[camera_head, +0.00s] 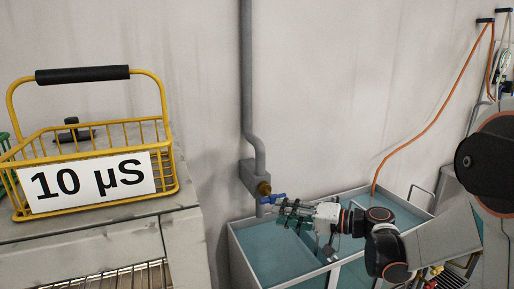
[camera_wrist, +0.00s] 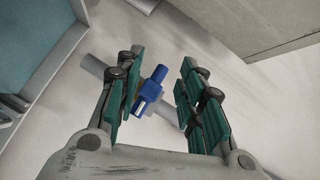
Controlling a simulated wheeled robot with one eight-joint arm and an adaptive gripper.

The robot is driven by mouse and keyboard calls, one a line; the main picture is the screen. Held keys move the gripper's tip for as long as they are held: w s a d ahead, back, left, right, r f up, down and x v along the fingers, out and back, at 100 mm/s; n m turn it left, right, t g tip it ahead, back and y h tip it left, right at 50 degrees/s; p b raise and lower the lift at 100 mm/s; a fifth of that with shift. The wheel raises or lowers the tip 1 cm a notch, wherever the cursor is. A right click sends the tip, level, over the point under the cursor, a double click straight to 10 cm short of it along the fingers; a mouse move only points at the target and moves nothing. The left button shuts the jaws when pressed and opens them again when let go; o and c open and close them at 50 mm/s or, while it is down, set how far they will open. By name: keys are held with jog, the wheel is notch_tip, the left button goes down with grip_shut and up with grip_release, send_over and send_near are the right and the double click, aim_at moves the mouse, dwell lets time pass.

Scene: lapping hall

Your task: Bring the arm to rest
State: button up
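My gripper (camera_head: 287,211) is stretched out to the left over the tank, with its fingertips close to a blue tap handle (camera_head: 273,198) on the wall pipe. In the wrist view my gripper (camera_wrist: 160,98) has its green-padded fingers apart. The blue handle (camera_wrist: 150,90) shows between them, with visible gaps at both sides. A grey pipe piece (camera_wrist: 93,67) lies behind it. I cannot tell how deep the handle sits between the fingers. My arm reaches in from the right edge and is bent.
A teal-lined tank (camera_head: 262,222) stands below my gripper. A yellow wire basket (camera_head: 167,189) labelled "10 µS" stands on a grey cabinet (camera_head: 190,238) at left. A grey pipe (camera_head: 247,90) runs down the wall to a brass fitting (camera_head: 264,188). An orange hose (camera_head: 432,118) hangs at right.

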jog(key=s+d+h, duration=0.4)
jog(key=s+h, duration=0.1)
jog(key=s, duration=0.4)
jog(key=s+d+f+h, duration=0.1)
jog(key=s+d+h, duration=0.2)
jog(key=s, duration=0.6)
jog(key=s+d+n+h, duration=0.1)
jog(key=s+d+h, duration=0.3)
jog(key=s, duration=0.6)
jog(key=h, duration=0.2)
jog(key=shift+d+f+h, duration=0.3)
jog(key=shift+d+h, duration=0.05)
jog(key=shift+h, duration=0.05)
